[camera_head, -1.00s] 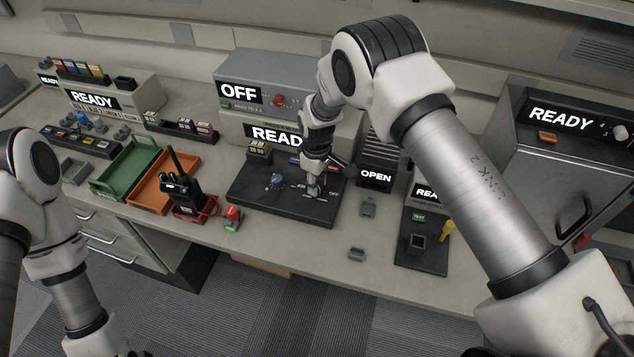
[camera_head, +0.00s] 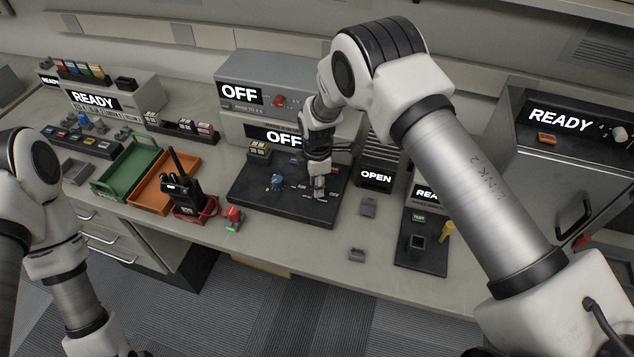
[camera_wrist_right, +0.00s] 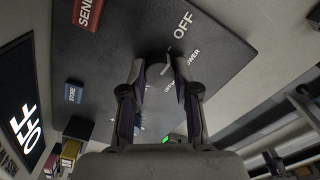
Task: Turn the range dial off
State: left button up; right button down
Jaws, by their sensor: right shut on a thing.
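A black control panel (camera_head: 250,204) lies on the bench, with a blue knob (camera_head: 277,182) on its left part. My right gripper (camera_head: 319,192) points down onto the right part of this panel. In the right wrist view its fingers (camera_wrist_right: 160,78) are shut on a round grey dial (camera_wrist_right: 158,72), with "OFF" and "POWER" printed beside it. The fingers cover the dial's sides. The display (camera_head: 275,136) behind the panel reads "OFF", and it also shows in the right wrist view (camera_wrist_right: 25,120). My left arm shows at the left, but its gripper is out of view.
A handheld radio (camera_head: 182,190) stands left of the panel, near green (camera_head: 105,185) and orange (camera_head: 150,192) trays. A red-topped object (camera_head: 233,215) sits by its front left corner. A small box reading "OPEN" (camera_head: 376,177) stands to the right. Bare bench (camera_head: 310,245) lies in front.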

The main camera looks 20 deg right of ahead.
jog(key=shift+n, duration=0.4)
jog(key=c, duration=0.8)
grip_release()
jog(key=shift+c, duration=0.2)
notch_tip(320, 180, up, 12)
